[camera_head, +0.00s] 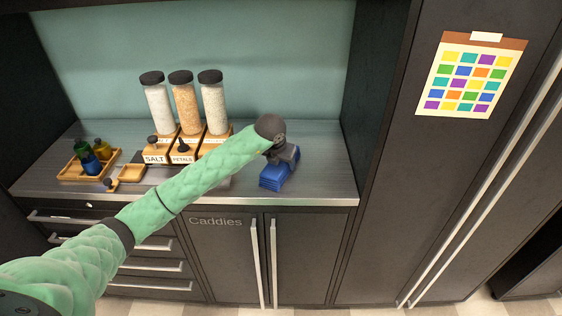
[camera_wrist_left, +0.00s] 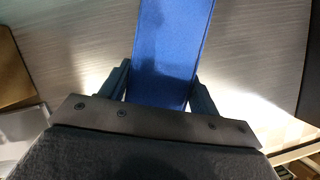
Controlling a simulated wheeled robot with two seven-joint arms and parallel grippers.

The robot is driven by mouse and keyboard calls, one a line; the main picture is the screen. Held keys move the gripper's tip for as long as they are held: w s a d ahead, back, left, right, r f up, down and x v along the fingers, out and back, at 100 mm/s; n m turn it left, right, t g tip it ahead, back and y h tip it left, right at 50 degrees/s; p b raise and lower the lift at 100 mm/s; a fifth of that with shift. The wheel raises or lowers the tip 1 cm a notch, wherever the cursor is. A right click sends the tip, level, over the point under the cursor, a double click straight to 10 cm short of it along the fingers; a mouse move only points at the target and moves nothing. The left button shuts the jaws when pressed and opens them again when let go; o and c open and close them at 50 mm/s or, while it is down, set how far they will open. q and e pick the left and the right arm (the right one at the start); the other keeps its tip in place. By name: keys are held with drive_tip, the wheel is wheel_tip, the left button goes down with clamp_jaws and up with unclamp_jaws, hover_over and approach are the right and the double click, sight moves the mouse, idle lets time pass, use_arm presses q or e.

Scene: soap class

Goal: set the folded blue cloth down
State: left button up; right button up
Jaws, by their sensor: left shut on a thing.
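The folded blue cloth (camera_head: 272,178) is at the right part of the grey counter, near its front edge. My left gripper (camera_head: 284,160) is over the cloth and shut on it. In the left wrist view the cloth (camera_wrist_left: 172,50) runs up between the two dark fingers (camera_wrist_left: 160,88), with the grey counter surface behind it. I cannot tell whether its underside touches the counter. My right gripper is not in view.
Three clear dispensers (camera_head: 186,105) with dark lids stand on wooden bases at the back. A wooden tray (camera_head: 70,172) with small bottles and a small wooden scoop box (camera_head: 131,173) are at left. The counter (camera_head: 325,180) right of the cloth is clear up to the dark side panel.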

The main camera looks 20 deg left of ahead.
use_arm(q)
drive_tip(key=o, duration=1.1)
drive_tip(key=shift+c, duration=0.2)
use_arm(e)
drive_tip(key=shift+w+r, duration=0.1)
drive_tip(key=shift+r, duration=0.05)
use_arm(q)
drive_tip(key=shift+s+r, duration=0.1)
drive_tip(key=shift+r, duration=0.15)
drive_tip(key=b+v, duration=0.3)
drive_tip(key=v, duration=0.7)
drive_tip(key=shift+s+r+b, duration=0.15)
drive_tip(key=shift+r+b, duration=0.05)
drive_tip(key=shift+b, duration=0.15)
drive_tip(key=shift+s+r, duration=0.2)
drive_tip(key=shift+r, duration=0.25)
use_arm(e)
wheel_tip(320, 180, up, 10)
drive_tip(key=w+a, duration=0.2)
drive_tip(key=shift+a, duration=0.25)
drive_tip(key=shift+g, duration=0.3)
